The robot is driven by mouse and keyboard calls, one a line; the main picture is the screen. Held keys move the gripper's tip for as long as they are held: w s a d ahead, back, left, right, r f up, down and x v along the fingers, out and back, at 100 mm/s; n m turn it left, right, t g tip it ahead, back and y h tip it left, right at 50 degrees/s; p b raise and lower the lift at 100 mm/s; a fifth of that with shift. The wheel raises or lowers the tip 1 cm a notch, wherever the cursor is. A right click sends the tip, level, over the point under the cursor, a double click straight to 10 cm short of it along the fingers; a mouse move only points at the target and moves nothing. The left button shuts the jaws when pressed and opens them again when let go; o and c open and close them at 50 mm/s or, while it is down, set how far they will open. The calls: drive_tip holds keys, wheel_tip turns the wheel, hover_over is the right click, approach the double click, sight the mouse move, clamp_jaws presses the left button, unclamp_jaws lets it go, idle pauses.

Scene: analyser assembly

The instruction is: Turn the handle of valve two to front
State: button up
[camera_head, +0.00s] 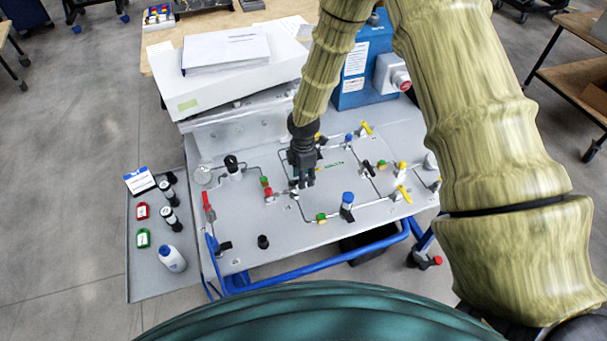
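The valve panel (290,235) is a grey board with thin metal tubing and several small valves. My gripper (303,184) points down over the middle of the panel, close above the tubing. It hides part of the fittings under it. Whether its fingers are apart or touch a handle is too small to tell. A red-handled valve (268,193) lies just left of the gripper. A black handle (367,166) stands to its right, and a blue-topped part (347,199) to its lower right. I see no readable valve numbers, so I cannot tell which is valve two.
Yellow handles (404,194) are on the panel's right side. A blue box (365,70) with a red button stands behind, beside a white case with papers (225,50). A side tray (150,270) at left holds bottles and small containers. My arm covers the right side.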

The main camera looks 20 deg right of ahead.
clamp_jaws()
